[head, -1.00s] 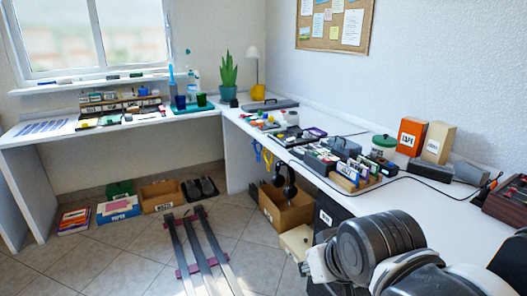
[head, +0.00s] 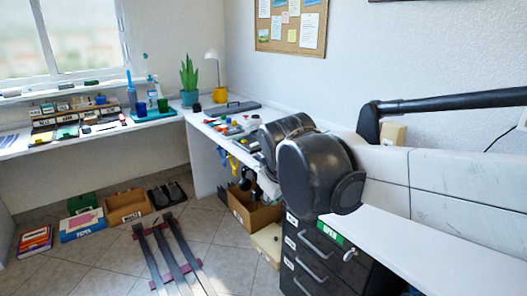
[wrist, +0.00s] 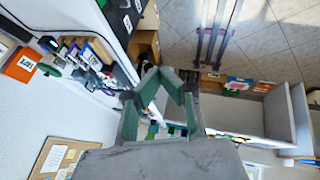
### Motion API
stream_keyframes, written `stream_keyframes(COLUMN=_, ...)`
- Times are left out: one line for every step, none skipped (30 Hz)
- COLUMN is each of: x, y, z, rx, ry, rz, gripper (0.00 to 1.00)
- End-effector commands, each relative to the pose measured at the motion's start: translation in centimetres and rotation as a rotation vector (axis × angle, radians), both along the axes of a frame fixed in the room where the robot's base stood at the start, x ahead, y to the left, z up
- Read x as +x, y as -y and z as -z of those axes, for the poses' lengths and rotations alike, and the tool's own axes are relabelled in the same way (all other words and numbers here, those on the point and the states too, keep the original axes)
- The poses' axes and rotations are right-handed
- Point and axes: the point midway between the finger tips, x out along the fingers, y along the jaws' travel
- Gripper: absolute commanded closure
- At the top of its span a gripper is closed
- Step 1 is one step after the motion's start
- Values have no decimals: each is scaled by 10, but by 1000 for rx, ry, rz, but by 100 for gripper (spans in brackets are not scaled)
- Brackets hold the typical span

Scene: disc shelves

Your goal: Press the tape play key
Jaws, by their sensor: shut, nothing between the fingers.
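I cannot make out the tape play key or its player in either current view. In the head view my arm covers much of the right-hand desk (head: 420,235). My gripper (wrist: 168,80) shows in the wrist view, with green-grey fingers, shut and empty. It is in the air, with the desk items to its left in the picture. An orange box (wrist: 22,63) with a label stands on the desk at the left of the wrist view. Small desk items (wrist: 75,55) lie near it, too small to tell apart.
A black drawer cabinet (head: 318,262) stands under the right desk. A cardboard box (head: 250,210) and a wooden box (head: 127,206) stand on the floor. Dark rails (head: 165,255) run along the tiles. A cork board (head: 290,28) hangs on the wall. A potted plant (head: 189,82) stands in the corner.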

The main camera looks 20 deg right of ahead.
Motion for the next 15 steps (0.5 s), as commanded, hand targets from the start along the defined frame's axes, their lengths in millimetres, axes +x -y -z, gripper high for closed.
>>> stream_keyframes(x=17, y=6, z=-16, rx=-32, ry=-13, rz=-17, gripper=100)
stream_keyframes(x=27, y=10, z=-21, rx=-54, ry=-23, rz=-29, gripper=100)
stream_keyframes(x=39, y=15, z=-27, rx=-83, ry=-36, rz=-46, gripper=100)
stream_keyframes(x=48, y=19, z=-32, rx=-103, ry=-45, rz=-57, gripper=100)
stream_keyframes(x=57, y=23, z=-36, rx=-125, ry=-54, rz=-70, gripper=100)
stream_keyframes(x=70, y=28, z=-41, rx=-152, ry=-68, rz=-87, gripper=100)
stream_keyframes(x=79, y=32, z=-45, rx=-174, ry=-78, rz=-99, gripper=100)
stream_keyframes(x=88, y=36, z=-48, rx=-194, ry=-90, rz=-111, gripper=100)
stream_keyframes(x=101, y=42, z=-52, rx=-223, ry=-104, rz=-127, gripper=100)
stream_keyframes(x=110, y=46, z=-55, rx=-241, ry=-114, rz=-139, gripper=100)
stream_keyframes(x=119, y=50, z=-58, rx=-262, ry=-125, rz=-152, gripper=100)
stream_keyframes(x=132, y=55, z=-61, rx=-289, ry=-140, rz=-167, gripper=100)
stream_keyframes(x=141, y=59, z=-63, rx=-308, ry=-153, rz=-178, gripper=100)
stream_keyframes(x=150, y=64, z=-64, rx=-328, ry=-166, rz=-191, gripper=100)
stream_keyframes(x=162, y=69, z=-66, rx=-354, ry=-181, rz=-206, gripper=100)
